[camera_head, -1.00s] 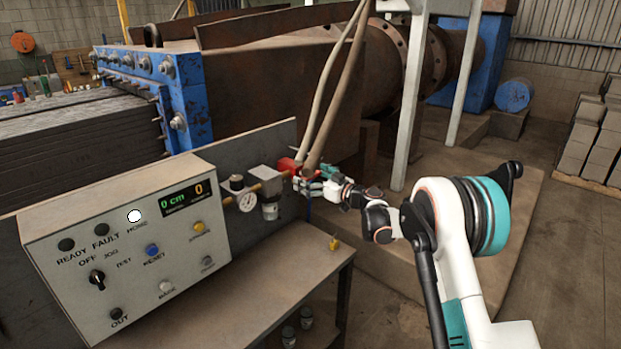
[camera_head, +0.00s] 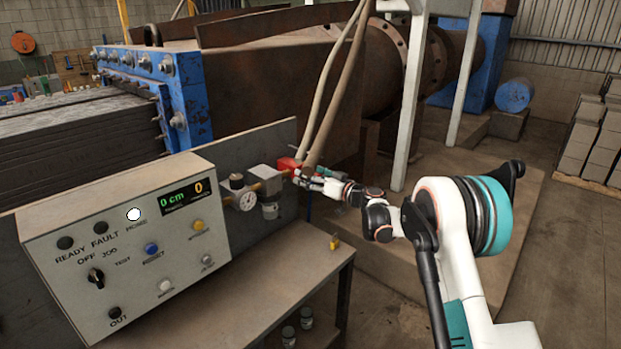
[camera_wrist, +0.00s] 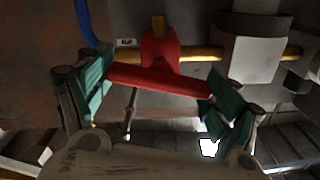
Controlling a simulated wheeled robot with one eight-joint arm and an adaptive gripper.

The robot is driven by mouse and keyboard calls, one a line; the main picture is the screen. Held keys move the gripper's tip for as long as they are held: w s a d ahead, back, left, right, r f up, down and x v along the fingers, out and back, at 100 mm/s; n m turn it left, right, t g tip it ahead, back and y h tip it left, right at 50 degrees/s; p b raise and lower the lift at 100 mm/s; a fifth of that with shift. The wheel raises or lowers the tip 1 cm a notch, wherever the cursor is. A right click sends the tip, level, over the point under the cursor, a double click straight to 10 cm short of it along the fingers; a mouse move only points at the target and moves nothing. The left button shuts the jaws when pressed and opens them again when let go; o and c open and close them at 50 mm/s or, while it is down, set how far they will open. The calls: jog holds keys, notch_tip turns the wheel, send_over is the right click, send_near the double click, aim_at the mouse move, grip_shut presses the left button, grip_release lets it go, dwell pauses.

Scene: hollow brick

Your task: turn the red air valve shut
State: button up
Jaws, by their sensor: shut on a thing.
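The red air valve (camera_head: 287,164) sits on the brass pipe at the right end of the control bench, beside the gauge. In the wrist view its red handle (camera_wrist: 160,80) lies crosswise, slightly tilted, below the red valve body (camera_wrist: 159,47). My gripper (camera_head: 304,173) is at the valve in the head view. In the wrist view my gripper (camera_wrist: 155,87) has its green-padded fingers at the two ends of the handle, shut on it. The head view shows the handle mostly hidden behind the fingers.
A pressure gauge (camera_head: 247,201) and a grey filter unit (camera_head: 270,197) stand left of the valve. The control box (camera_head: 125,245) fills the lower left. Two hoses (camera_head: 330,90) rise just behind the valve. A yellow padlock-like item (camera_head: 335,242) lies on the bench edge.

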jog(key=m+b, duration=0.1)
jog(key=m, duration=1)
jog(key=shift+f, duration=0.1)
jog(key=shift+w+d+m+b, duration=0.1)
jog(key=shift+m+b, duration=0.3)
jog(key=shift+m, duration=1.5)
jog(key=o, duration=1)
jog(key=v, duration=1.2)
